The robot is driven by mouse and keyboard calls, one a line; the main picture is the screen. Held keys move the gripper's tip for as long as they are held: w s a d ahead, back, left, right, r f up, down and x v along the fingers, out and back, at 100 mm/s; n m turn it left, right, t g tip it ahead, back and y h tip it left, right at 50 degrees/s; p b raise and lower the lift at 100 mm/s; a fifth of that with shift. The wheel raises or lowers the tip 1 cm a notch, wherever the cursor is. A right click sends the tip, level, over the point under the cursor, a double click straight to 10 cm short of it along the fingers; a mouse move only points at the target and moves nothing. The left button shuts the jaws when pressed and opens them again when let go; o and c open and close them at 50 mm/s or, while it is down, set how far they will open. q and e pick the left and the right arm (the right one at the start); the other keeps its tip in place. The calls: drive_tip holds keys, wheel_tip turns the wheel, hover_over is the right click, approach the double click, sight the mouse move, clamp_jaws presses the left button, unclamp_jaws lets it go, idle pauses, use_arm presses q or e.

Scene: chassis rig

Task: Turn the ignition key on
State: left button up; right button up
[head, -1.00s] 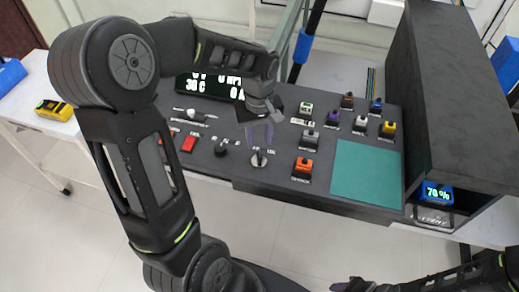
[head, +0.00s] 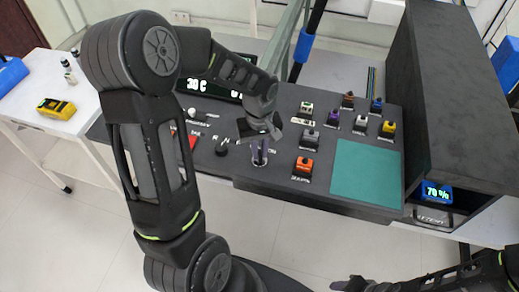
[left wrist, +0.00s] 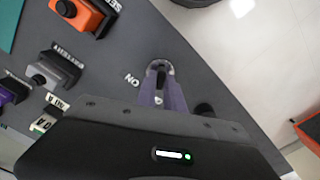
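The ignition key switch (head: 259,163) sits at the front edge of the dark console, a round silver collar under my left gripper.
On the console (head: 285,183) are an orange switch (head: 303,165), several smaller coloured switches, a black knob (head: 222,147) and a teal panel (head: 366,173). A tall dark housing (head: 440,90) stands at right. A yellow device (head: 56,108) lies on the white side table.

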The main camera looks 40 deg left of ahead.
use_arm(q)
clamp_jaws()
drive_tip(key=shift+m, duration=0.3)
drive_tip(key=m+b, duration=0.1)
drive_tip(key=m, duration=0.7)
drive_tip(key=shift+b, duration=0.4)
drive_tip(key=shift+m, duration=1.6)
drive_tip(key=o, duration=0.5)
unclamp_jaws()
drive_tip(key=shift+d, duration=0.1)
drive_tip(key=shift+r, duration=0.1)
